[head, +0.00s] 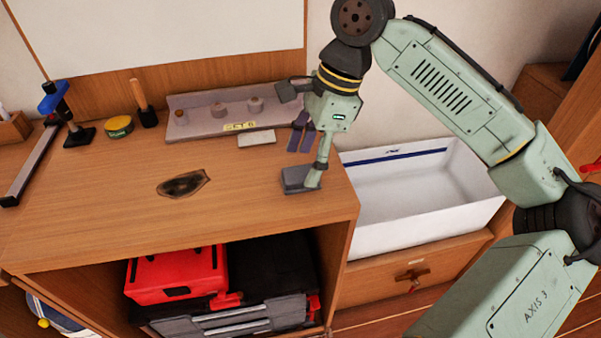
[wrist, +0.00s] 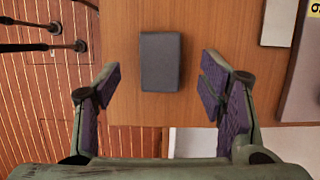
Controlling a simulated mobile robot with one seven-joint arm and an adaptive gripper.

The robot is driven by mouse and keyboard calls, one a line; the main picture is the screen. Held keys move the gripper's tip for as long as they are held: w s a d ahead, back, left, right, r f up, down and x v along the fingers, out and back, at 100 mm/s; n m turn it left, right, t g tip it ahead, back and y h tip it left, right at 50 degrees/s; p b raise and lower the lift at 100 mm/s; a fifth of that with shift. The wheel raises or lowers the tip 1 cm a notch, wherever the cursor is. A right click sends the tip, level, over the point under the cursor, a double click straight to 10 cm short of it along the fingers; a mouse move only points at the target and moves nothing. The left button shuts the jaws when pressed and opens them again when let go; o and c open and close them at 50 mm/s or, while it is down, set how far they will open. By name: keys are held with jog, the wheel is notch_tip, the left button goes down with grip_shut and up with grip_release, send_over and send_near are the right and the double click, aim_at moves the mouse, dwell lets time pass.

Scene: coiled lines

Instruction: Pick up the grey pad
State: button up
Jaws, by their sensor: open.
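The grey pad (head: 296,180) is a small dark grey block lying flat on the wooden worktop near its right edge. In the wrist view the pad (wrist: 161,60) is fully visible and sits between the lines of the two fingers, mostly beyond their tips. My gripper (head: 308,152) is above the right end of the worktop, and its near finger covers part of the pad in the head view. In the wrist view my gripper (wrist: 162,84) is open, with purple finger pads apart on either side and nothing held.
A grey rack with knobs (head: 215,112) and a white card (head: 256,138) lie behind the pad. A white open bin (head: 420,190) is right of the worktop. A dark scorched patch (head: 183,184) is to the left, with clear wood around it. A red toolbox (head: 175,275) is below.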

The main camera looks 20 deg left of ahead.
jog(key=shift+x, duration=1.35)
jog(key=shift+c, duration=0.5)
jog(key=c, duration=1.2)
jog(key=shift+r, duration=0.45)
jog(key=r, duration=0.1)
jog(key=r+b, duration=0.1)
jog(key=shift+s+d+r, duration=0.15)
jog(key=shift+s+r, duration=0.15)
jog(key=s+d+b, duration=0.1)
jog(key=s+d, duration=0.1)
jog(key=s, duration=0.2)
jog(key=s+d+r+b, duration=0.1)
jog(key=s, duration=0.4)
jog(key=s+d+b, duration=0.1)
jog(key=s+d, duration=0.1)
jog(key=s, duration=0.3)
jog(key=shift+s+d+r, duration=0.1)
jog(key=shift+d+r, duration=0.2)
jog(key=shift+d, duration=0.05)
